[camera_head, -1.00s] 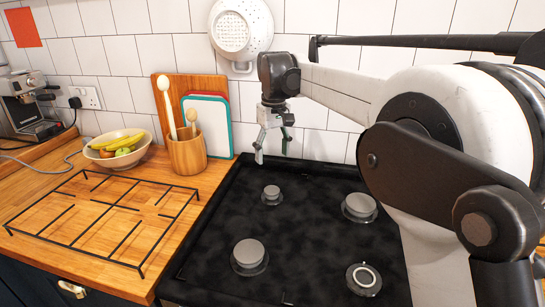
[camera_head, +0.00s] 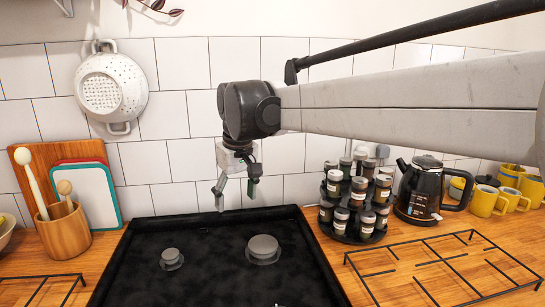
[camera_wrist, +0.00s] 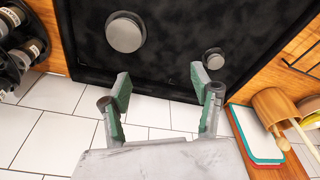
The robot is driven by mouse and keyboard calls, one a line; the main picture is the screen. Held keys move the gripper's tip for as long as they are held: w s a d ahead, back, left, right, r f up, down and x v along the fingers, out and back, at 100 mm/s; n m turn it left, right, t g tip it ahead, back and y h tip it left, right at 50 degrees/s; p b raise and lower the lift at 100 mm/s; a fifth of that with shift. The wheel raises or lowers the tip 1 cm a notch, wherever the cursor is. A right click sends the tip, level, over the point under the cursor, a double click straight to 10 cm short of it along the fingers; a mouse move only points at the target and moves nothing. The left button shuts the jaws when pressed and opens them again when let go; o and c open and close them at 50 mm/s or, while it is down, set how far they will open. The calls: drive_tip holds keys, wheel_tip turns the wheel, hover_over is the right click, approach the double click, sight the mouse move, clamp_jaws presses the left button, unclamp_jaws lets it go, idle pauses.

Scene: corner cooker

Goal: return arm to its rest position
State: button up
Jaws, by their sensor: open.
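My gripper (camera_head: 236,193) hangs from the end of my arm, above the back edge of the black hob (camera_head: 200,225) and in front of the tiled wall. In the wrist view, my gripper (camera_wrist: 165,95) has its two green-lined fingers spread apart with nothing between them. The hob also fills the top of the wrist view (camera_wrist: 165,45), with a larger burner (camera_wrist: 125,33) and a smaller burner (camera_wrist: 213,59) on it. My arm reaches across the upper part of the head view from the right.
A spice rack (camera_head: 355,205), a kettle (camera_head: 425,190) and yellow mugs (camera_head: 485,200) stand on the right. Loose grates (camera_head: 440,262) lie on the right counter. A utensil pot (camera_head: 64,231) and boards (camera_head: 88,190) stand on the left. A colander (camera_head: 112,85) hangs on the wall.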

drive_tip(key=s+d+m+t, duration=0.1)
drive_tip(key=s+d+m, duration=0.1)
drive_tip(key=s+d, duration=0.55)
drive_tip(key=s+d+m+t, duration=0.15)
drive_tip(key=s+d, duration=0.25)
drive_tip(key=d, duration=0.6)
drive_tip(key=s+d+f+m+t+h, duration=0.1)
drive_tip(key=s+d+f+m, duration=0.3)
drive_tip(key=s+d+f, duration=0.6)
drive_tip(key=s+d+t, duration=0.1)
drive_tip(key=s, duration=0.2)
drive_tip(key=shift+s+d+f+t, duration=0.15)
drive_tip(key=shift+s+f+t, duration=0.1)
drive_tip(key=shift+s+t, duration=0.1)
